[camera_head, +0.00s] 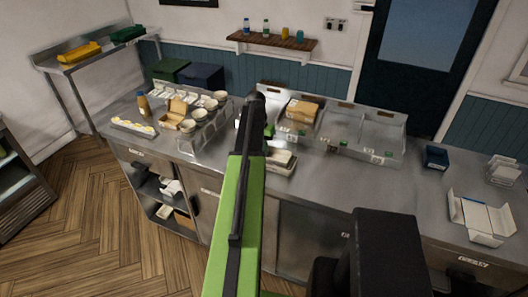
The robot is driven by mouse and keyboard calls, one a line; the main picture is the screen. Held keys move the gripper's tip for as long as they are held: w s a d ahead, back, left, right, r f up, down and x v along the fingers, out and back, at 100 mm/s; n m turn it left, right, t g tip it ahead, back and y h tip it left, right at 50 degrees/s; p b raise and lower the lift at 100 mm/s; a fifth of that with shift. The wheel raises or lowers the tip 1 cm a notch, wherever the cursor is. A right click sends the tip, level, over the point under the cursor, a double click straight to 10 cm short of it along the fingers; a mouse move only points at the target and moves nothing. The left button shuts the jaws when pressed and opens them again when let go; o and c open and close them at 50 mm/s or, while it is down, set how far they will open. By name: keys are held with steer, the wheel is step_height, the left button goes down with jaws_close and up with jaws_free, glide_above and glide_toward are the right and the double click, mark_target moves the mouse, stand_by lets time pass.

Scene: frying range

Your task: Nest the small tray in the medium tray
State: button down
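I cannot tell for sure which pieces are the small tray and the medium tray. A pale, shallow tray-like piece (282,162) lies on the steel counter just right of my arm, which partly covers it. A small dark blue tray-like container (435,157) stands farther right on the counter. A white open carton or tray (482,217) lies at the right front. My green arm rises through the middle of the view to a dark joint. My gripper's fingers do not show, and whatever they may hold is hidden.
The counter (340,183) is bare right of centre. A divided clear-walled container (368,133) stands along its back. A brown box (178,113), white cups and a tray of round items (133,126) crowd the left. A side shelf holds yellow (80,52) and green (128,34) containers.

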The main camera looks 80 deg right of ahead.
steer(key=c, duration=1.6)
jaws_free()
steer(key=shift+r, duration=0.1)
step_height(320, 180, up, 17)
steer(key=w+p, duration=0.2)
steer(key=p, duration=1.5)
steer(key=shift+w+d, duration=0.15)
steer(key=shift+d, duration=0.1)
